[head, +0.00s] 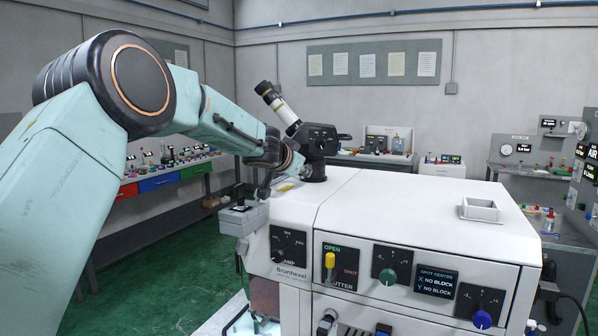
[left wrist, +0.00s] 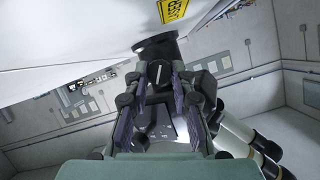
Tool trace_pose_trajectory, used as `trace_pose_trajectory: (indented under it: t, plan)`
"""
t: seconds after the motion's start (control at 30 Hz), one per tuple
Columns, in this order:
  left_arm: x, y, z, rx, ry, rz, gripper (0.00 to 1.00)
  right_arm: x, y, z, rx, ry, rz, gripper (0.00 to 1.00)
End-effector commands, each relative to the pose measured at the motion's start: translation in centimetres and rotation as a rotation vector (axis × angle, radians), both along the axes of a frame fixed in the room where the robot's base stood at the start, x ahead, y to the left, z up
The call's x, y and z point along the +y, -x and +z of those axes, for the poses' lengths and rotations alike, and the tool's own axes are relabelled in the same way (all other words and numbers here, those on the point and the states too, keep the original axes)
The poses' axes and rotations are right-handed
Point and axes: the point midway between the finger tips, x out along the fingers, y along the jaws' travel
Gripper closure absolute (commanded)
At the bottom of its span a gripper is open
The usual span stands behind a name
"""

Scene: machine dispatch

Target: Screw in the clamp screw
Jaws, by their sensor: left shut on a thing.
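The white bench instrument (head: 350,205) carries a black head (head: 320,138) with a slanted black-and-white eyepiece tube (head: 285,108). My left gripper (head: 290,160) reaches in from the left against the near left side of this head. In the left wrist view, the fingers of my left gripper (left wrist: 160,88) close around a small dark knob with a pale line (left wrist: 158,73), which looks like the clamp screw, just below the black collar (left wrist: 156,43). In the head view the fingers hide the screw. How deep the screw sits cannot be told. My right gripper is not in view.
The instrument's front has a LAMP knob (head: 289,243), a yellow shutter lever (head: 330,262) and a display (head: 436,278) reading no block. A small white square holder (head: 480,209) sits on top at right. The eyepiece tubes (left wrist: 245,135) pass close beside the gripper.

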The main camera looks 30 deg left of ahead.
Motion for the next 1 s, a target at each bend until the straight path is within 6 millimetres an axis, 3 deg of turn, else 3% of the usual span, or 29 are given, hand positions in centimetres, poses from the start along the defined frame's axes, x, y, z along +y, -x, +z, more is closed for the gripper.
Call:
trace_pose_trajectory:
  t: [0.3,0.83,0.87,1.0]
  plan:
    - [-0.2,0.0,-0.4,0.008,-0.119,-0.001,1.0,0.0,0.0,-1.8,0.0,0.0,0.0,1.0]
    - [-0.2,0.0,-0.3,0.012,-0.142,-0.002,1.0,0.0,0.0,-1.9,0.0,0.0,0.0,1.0]
    - [-0.2,0.0,-0.3,0.012,-0.142,-0.002,0.74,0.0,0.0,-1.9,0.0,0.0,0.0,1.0]
    - [-0.2,0.0,-0.2,0.011,-0.142,-0.002,0.62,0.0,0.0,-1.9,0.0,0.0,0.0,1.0]
